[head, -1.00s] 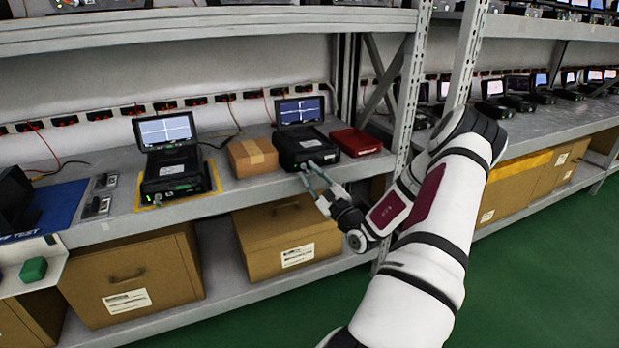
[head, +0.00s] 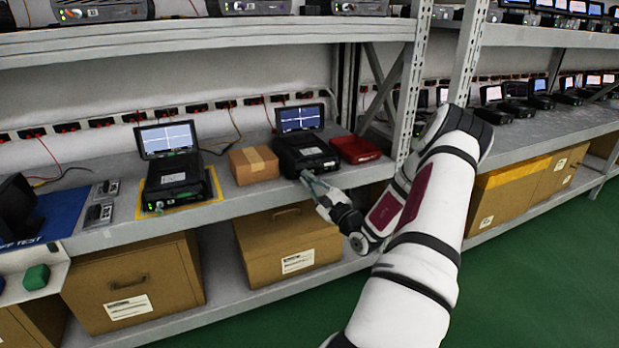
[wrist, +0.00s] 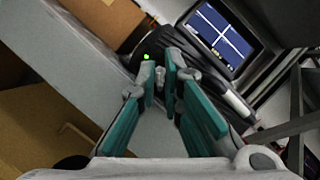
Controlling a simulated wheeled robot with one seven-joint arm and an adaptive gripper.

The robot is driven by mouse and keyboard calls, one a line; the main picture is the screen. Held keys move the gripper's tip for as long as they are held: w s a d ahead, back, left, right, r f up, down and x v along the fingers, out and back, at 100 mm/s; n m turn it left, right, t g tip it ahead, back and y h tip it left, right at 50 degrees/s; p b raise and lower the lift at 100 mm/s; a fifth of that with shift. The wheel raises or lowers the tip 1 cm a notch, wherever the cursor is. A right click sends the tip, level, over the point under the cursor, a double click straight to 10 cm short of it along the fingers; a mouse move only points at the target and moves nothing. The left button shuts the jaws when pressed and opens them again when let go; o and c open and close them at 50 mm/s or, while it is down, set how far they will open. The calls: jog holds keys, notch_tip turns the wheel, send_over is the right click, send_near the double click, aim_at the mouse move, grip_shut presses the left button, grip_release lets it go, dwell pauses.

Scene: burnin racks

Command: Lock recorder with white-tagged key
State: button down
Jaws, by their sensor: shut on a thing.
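A black recorder (head: 305,157) with a raised lit screen stands on the shelf in the head view. My gripper (head: 306,178) is at its front left corner. In the wrist view the teal-padded fingers of my gripper (wrist: 161,78) are close together, shut on a small grey piece that looks like the key (wrist: 160,84), at the recorder's front face. The fingers hide most of it, and I cannot make out a white tag. A green light (wrist: 146,57) glows just left of the fingertips. The recorder's screen (wrist: 222,37) shows above right.
A second recorder (head: 176,180) stands on a yellow-edged mat to the left. A cardboard box (head: 254,165) is close left of the gripped recorder, and a red case (head: 355,149) close right. A shelf upright (head: 412,95) rises further right. Large cartons (head: 290,240) fill the lower shelf.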

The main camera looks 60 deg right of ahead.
jog(key=shift+n, duration=0.5)
jog(key=c, duration=1.8)
grip_release()
jog(key=shift+s, duration=0.15)
jog(key=v, duration=1.1)
jog(key=shift+s+a+f, duration=0.1)
jog(key=shift+s, duration=0.25)
